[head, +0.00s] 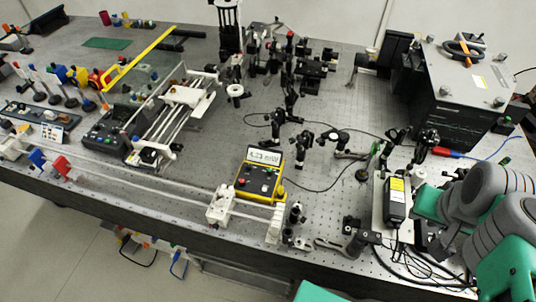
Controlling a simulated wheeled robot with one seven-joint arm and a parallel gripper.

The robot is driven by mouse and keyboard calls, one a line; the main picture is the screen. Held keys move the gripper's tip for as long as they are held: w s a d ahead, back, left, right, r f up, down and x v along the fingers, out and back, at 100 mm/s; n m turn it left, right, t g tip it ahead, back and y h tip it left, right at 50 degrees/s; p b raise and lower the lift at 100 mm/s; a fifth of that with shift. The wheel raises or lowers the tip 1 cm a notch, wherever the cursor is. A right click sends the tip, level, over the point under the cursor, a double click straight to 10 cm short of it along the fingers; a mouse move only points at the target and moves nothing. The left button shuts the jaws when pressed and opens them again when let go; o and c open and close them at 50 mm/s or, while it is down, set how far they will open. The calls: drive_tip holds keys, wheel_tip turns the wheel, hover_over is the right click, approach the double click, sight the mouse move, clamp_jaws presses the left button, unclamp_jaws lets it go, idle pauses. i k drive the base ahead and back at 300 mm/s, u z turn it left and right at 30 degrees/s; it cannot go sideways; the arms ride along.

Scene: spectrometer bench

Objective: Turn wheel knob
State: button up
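A small white round part (235,91), wheel-like in shape, stands by the right end of a white-railed slide stage (172,118) on the bench. I cannot tell for sure whether it is the wheel knob. My grey and green arm reaches in from the right edge. Its end is at the right front of the bench, beside a black box with a yellow label (396,198). The fingers of my gripper cannot be made out there among dark parts and cables. The arm's end is far to the right of the white round part.
A yellow meter (260,172) with a lit display stands near the front edge. A white-ended rail (140,182) runs along that edge. Optics mounts (290,75) crowd the back middle. A large black instrument (455,90) fills the right back. Perforated bench top (330,105) is bare between mounts.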

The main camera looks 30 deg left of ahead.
sight(432, 132)
drive_tip(key=u, duration=0.55)
drive_tip(key=k, duration=1.3)
drive_tip(key=z, duration=0.1)
drive_tip(key=i, duration=0.55)
drive_tip(key=z, duration=0.65)
drive_tip(key=i, duration=1.05)
drive_tip(key=u, duration=0.55)
